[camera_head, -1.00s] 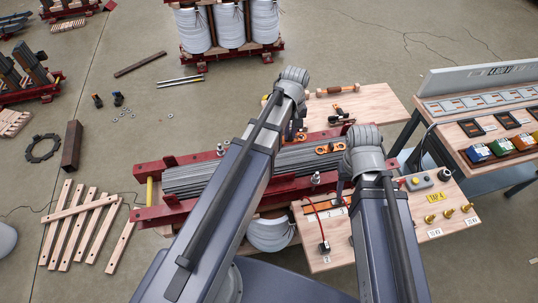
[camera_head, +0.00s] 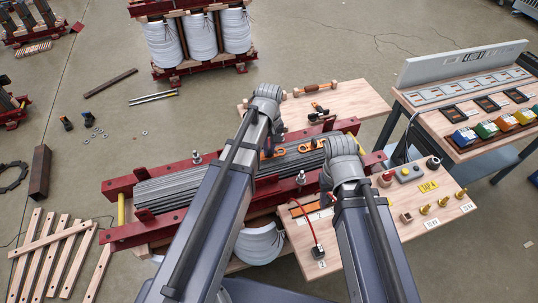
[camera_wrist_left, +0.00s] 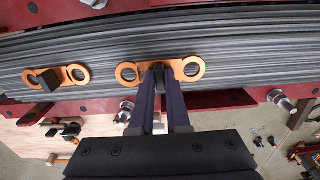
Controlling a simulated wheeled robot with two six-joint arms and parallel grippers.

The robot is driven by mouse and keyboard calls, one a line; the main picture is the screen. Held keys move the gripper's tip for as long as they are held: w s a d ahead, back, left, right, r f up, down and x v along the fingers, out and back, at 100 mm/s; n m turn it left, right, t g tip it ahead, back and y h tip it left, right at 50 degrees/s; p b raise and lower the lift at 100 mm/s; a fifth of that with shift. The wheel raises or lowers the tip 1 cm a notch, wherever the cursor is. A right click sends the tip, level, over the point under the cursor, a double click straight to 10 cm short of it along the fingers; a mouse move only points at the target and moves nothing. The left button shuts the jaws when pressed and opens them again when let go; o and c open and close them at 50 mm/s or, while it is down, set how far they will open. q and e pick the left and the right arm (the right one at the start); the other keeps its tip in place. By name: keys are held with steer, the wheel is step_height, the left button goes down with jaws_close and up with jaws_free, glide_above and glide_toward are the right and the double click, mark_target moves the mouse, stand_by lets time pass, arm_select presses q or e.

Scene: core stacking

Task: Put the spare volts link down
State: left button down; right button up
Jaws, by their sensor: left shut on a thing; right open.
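The spare volts link (camera_wrist_left: 128,73) is an orange two-ring piece with a dark middle grip. My left gripper (camera_wrist_left: 163,76) is shut on that grip, over the grey laminated core (camera_wrist_left: 230,40). I cannot tell whether the link touches the core. The same link (camera_head: 270,152) shows in the head view beside my left wrist, which hides most of the fingers. A second orange link (camera_wrist_left: 76,76) with a black block lies on the core; it also shows in the head view (camera_head: 312,145). My right gripper (camera_head: 327,182) is open over the near side of the core, its fingers mostly hidden.
Red clamp beams (camera_head: 130,235) with upright bolts (camera_head: 196,157) edge the core. A wooden board with tools (camera_head: 350,105) lies beyond it. A board with terminals and a red lead (camera_head: 370,235) stands at the near right. A bench with coloured blocks (camera_head: 490,135) is further right.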

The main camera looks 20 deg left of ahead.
arm_select(q)
steer(key=shift+f, duration=0.75)
arm_select(e)
steer(key=shift+f, duration=0.75)
arm_select(q)
steer(key=shift+b, duration=0.3)
steer(key=shift+f, duration=0.2)
steer(key=c, duration=0.9)
jaws_free()
arm_select(e)
steer(key=shift+f, duration=0.1)
arm_select(q)
steer(key=shift+r, duration=0.2)
step_height(320, 180, up, 12)
steer(key=p, duration=1.2)
steer(key=s+d+m+y, duration=0.1)
steer(key=s+d+m, duration=0.9)
steer(key=s, duration=0.4)
steer(key=shift+s+d+m, duration=0.15)
steer(key=shift+d+m, duration=0.1)
steer(key=shift+m, duration=0.05)
arm_select(e)
step_height(320, 180, up, 12)
